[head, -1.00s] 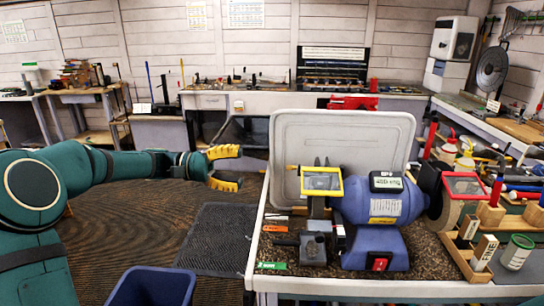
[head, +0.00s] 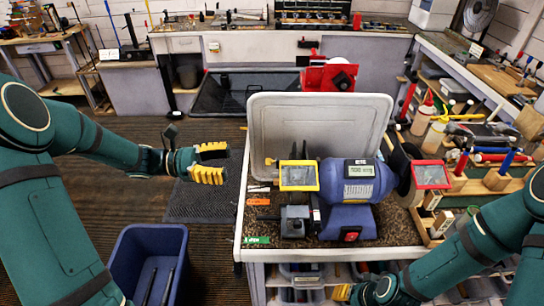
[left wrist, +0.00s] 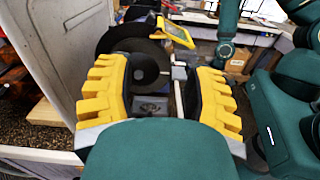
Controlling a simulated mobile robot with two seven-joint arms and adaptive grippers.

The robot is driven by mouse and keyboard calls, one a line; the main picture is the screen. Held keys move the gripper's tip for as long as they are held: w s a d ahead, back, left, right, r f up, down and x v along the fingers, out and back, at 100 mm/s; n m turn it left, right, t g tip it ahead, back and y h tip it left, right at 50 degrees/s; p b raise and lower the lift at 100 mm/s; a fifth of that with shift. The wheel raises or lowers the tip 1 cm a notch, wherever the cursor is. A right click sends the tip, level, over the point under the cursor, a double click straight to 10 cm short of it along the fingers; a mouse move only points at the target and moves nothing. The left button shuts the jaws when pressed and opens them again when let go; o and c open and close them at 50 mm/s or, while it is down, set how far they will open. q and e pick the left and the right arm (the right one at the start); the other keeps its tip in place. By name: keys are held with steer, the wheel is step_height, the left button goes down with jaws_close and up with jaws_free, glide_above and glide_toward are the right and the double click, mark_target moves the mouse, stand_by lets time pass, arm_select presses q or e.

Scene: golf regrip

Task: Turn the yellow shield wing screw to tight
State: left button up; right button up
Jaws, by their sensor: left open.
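The yellow-framed shield (head: 298,175) stands over the left wheel of the blue bench grinder (head: 357,182). A small yellow piece (head: 269,161) sticks out left of the shield; it may be the wing screw, but is too small to be sure. My left gripper (head: 212,162) is open and empty, left of the bench and apart from the shield. In the left wrist view, the yellow shield (left wrist: 176,32) shows beyond the open fingers, above dark round wheels. My right gripper (head: 342,292) is low at the bench's front, mostly hidden by its arm.
A pale upright panel (head: 320,122) stands behind the grinder. A red-framed shield (head: 430,175) is over the right wheel. Tools and bottles crowd the right bench. A blue bin (head: 150,255) stands on the floor at lower left.

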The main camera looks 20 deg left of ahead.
mark_target(272, 161)
arm_select(q)
steer(key=x, duration=1.1)
steer(key=shift+w+d, duration=0.1)
steer(key=shift+d, duration=0.15)
